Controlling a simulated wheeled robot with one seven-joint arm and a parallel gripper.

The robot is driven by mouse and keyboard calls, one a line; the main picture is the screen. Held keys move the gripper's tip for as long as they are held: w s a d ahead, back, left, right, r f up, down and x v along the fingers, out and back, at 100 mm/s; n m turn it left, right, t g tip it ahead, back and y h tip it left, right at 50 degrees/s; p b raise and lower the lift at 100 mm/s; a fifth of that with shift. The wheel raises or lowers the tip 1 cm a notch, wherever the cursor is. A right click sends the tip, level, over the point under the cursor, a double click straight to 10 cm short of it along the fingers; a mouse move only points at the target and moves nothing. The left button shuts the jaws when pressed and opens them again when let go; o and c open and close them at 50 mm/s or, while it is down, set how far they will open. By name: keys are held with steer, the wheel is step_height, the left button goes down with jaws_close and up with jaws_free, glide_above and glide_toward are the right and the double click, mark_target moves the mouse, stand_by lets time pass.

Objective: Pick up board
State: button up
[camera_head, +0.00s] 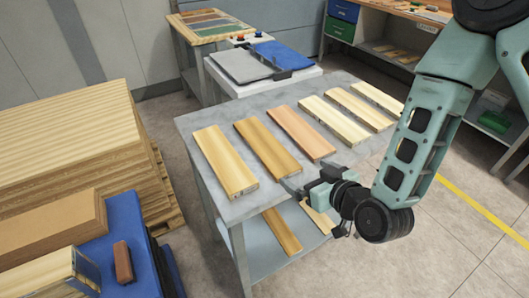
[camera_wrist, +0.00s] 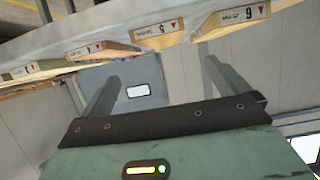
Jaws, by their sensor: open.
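Several flat wooden boards lie side by side on a grey table (camera_head: 238,207): a pale yellow one (camera_head: 224,160) at the left, a browner one (camera_head: 267,147), a pinkish one (camera_head: 300,133), then paler ones (camera_head: 333,119) to the right. My gripper (camera_head: 295,188) is at the table's front edge, by the near ends of the brown and pinkish boards. It is open and holds nothing. In the wrist view its two fingers (camera_wrist: 160,85) are spread apart. Labelled board ends (camera_wrist: 237,19) show beyond them along the top, with another labelled end (camera_wrist: 153,35) to the left.
The table's lower shelf holds a long board (camera_head: 282,231) and a smaller piece (camera_head: 317,215). A large wood stack (camera_head: 70,125) stands at the left. A blue surface (camera_head: 127,225) with a brown block (camera_head: 122,262) is front left. A machine (camera_head: 245,66) stands behind the table.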

mark_target(277, 158)
steer(key=shift+w+a+f+b, duration=0.2)
steer(key=shift+w+f+b, duration=0.2)
steer(key=shift+b, duration=1.75)
steer(key=b, duration=0.3)
steer(key=shift+a+f, duration=0.1)
steer(key=p+x, duration=0.3)
steer(key=x, duration=0.9)
steer(key=shift+w+a, duration=0.1)
steer(key=shift+a, duration=0.1)
steer(key=shift+c, duration=0.3)
steer(key=c, duration=1.1)
steer(key=shift+r, duration=0.25)
steer(key=shift+c, duration=0.2)
